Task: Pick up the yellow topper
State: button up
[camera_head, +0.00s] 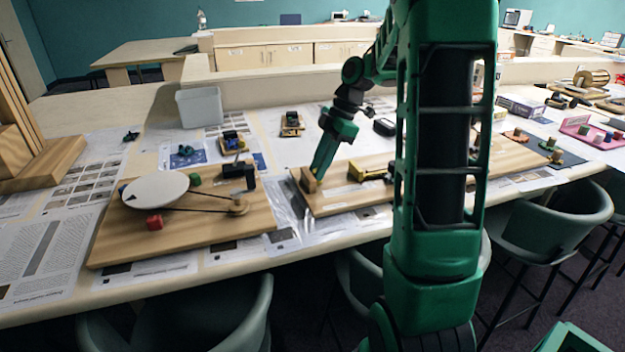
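I cannot pick out a yellow topper with certainty. A small yellow-and-black part (372,172) lies on the middle wooden board (345,198), to the right of my gripper. My gripper (316,174) is green and points down over the left end of that board. Its tips are at or just behind a small brown wooden block (308,181). I cannot tell whether they touch it. The view is too small to show the gap between the fingers or anything held. My green arm crosses the middle of the view and hides part of the board.
A grey bin (200,107) stands behind. Small models (291,124) sit further back. Dark chairs (550,225) line the table's front edge.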

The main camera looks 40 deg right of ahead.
jog(key=shift+r, duration=0.1)
notch_tip(320, 180, up, 14)
jog(key=shift+r, duration=1.85)
grip_shut()
